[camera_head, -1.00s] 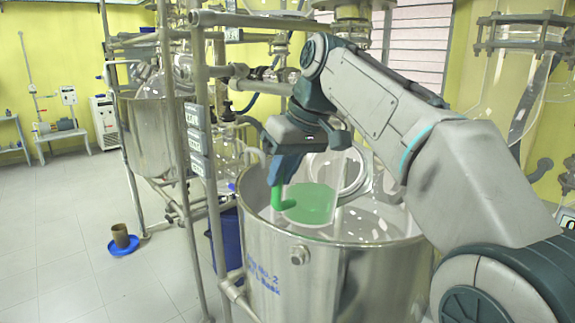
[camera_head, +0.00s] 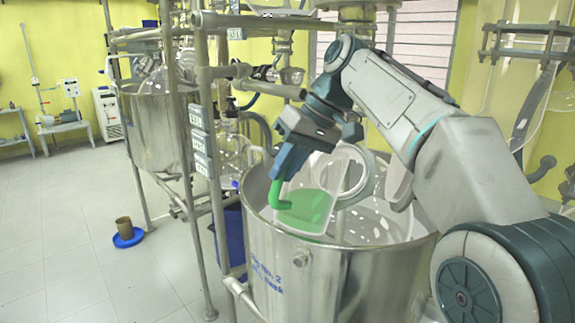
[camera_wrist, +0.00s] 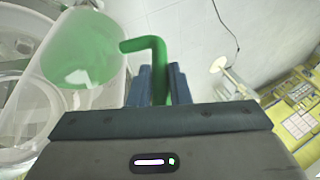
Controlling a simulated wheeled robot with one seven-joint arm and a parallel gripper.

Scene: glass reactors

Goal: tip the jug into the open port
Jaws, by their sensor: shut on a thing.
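My gripper (camera_head: 284,172) is shut on the green handle of a clear jug (camera_head: 343,165). In the wrist view the blue fingers of my gripper (camera_wrist: 159,84) close on both sides of that handle, and the jug (camera_wrist: 100,98) is at the left. Green liquid shows in the jug's lower part. The jug leans to the right, over the top of a large steel reactor vessel (camera_head: 290,262). The round clear rim of the open port (camera_head: 366,180) shows just right of and behind the jug. I cannot tell whether the two touch. No falling liquid is visible.
A steel pipe frame (camera_head: 204,130) with label plates stands close left of the vessel. A blue bin (camera_head: 232,240) is behind the frame. A brown cup (camera_head: 124,228) stands on a blue dish on the floor.

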